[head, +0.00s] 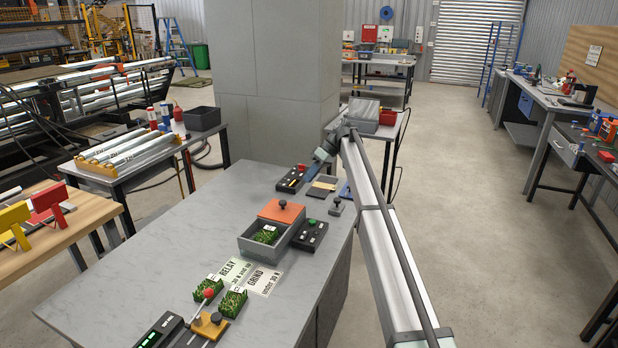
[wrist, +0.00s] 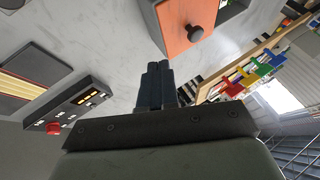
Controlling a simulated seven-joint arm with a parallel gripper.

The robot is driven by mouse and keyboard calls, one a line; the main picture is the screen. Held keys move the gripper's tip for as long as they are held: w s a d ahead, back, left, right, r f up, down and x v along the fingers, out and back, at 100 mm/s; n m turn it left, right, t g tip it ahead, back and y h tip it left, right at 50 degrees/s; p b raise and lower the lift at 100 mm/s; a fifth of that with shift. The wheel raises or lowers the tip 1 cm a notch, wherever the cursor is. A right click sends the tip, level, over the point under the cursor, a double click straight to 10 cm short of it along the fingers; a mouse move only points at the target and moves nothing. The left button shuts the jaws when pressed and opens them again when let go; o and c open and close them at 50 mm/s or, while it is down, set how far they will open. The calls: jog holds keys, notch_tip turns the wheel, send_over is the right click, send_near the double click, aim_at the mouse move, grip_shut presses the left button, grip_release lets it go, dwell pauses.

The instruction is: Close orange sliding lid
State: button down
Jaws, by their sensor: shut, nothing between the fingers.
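The orange lid (head: 281,211) with a dark knob (head: 282,203) sits over the back part of a grey box (head: 258,248). The front part of the box is uncovered, and a green turf roll (head: 265,236) shows inside. In the wrist view the orange lid (wrist: 181,45) and its round knob (wrist: 195,32) are at the top, right of centre. My gripper (wrist: 159,68) is shut and empty, its dark fingers together over the table, apart from the lid. In the head view my gripper (head: 306,180) is behind the lid and to its right; its fingertips are small there.
A control panel with a red button (wrist: 74,108) lies left of my gripper in the wrist view. A black panel with a green button (head: 310,236) stands right of the box. Turf rolls (head: 232,304) and printed cards (head: 232,271) lie at the front. The table's left part is clear.

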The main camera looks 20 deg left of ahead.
aim_at(292, 204)
jog(key=s+a+f, duration=0.1)
jog(key=f, duration=0.1)
jog(key=s+a+f, duration=0.1)
jog(key=s+f, duration=0.1)
jog(key=s+a+f, duration=0.2)
jog(key=shift+s+a, duration=0.3)
jog(key=shift+s, duration=0.45)
jog(key=shift+s, duration=0.1)
jog(key=s, duration=1.2)
jog(key=shift+s, duration=0.3)
